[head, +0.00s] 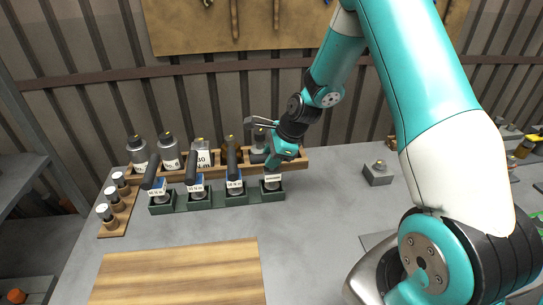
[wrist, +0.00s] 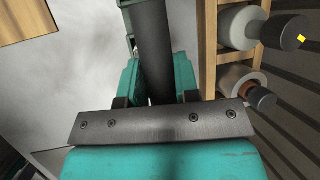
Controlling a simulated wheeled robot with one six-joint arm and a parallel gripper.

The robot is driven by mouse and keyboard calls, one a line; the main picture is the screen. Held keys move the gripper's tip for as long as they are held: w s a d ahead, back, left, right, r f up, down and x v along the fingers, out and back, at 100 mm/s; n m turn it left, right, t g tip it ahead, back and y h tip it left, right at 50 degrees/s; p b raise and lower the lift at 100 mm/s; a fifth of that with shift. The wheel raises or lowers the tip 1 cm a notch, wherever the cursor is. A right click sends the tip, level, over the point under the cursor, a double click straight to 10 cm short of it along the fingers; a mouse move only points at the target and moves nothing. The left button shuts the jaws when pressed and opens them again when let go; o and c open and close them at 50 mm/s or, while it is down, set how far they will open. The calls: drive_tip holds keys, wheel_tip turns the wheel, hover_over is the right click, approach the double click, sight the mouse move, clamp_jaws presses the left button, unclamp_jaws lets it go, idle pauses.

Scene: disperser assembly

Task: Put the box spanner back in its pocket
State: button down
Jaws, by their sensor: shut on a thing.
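The box spanner shows in the wrist view as a thick dark shaft (wrist: 154,45) running up between the teal fingers. My gripper (wrist: 155,88) is shut on it. In the head view my gripper (head: 272,160) is over the right end of the green rack (head: 218,201). Below the fingers a white label and a silvery part (head: 272,182) show at the rightmost pocket. I cannot tell whether the spanner is fully seated there. Three dark-handled tools with blue-and-white labels (head: 195,185) stand tilted in the other pockets.
A wooden rack (head: 178,176) with grey bottles stands close behind the green rack. A small wooden rack (head: 121,214) with jars is at the left. A wooden board (head: 180,275) lies in front. A grey block (head: 378,174) stands to the right, with clear table between.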

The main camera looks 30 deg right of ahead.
drive_tip(key=shift+f, duration=0.2)
drive_tip(key=c, duration=0.8)
unclamp_jaws()
drive_tip(key=shift+c, duration=0.2)
drive_tip(key=b+v, duration=0.2)
drive_tip(key=v, duration=0.9)
drive_tip(key=s+a+r+n+g, duration=0.1)
drive_tip(key=s+a+r+n, duration=0.35)
drive_tip(key=a+n, duration=0.25)
drive_tip(key=s+a+r+n+g, duration=0.1)
drive_tip(key=s+a+r+n, duration=0.2)
drive_tip(key=s+a+n, duration=0.35)
drive_tip(key=s+a+r+n+g, duration=0.1)
drive_tip(key=s+a+n, duration=0.3)
drive_tip(key=s+n, duration=0.3)
drive_tip(key=s+a+r+n+g, duration=0.1)
drive_tip(key=s+a+r+n, duration=0.1)
drive_tip(key=s+a+n, duration=0.2)
drive_tip(key=s+n, duration=0.3)
drive_tip(key=n, duration=0.1)
drive_tip(key=shift+n+y, duration=0.3)
drive_tip(key=shift+n, duration=0.05)
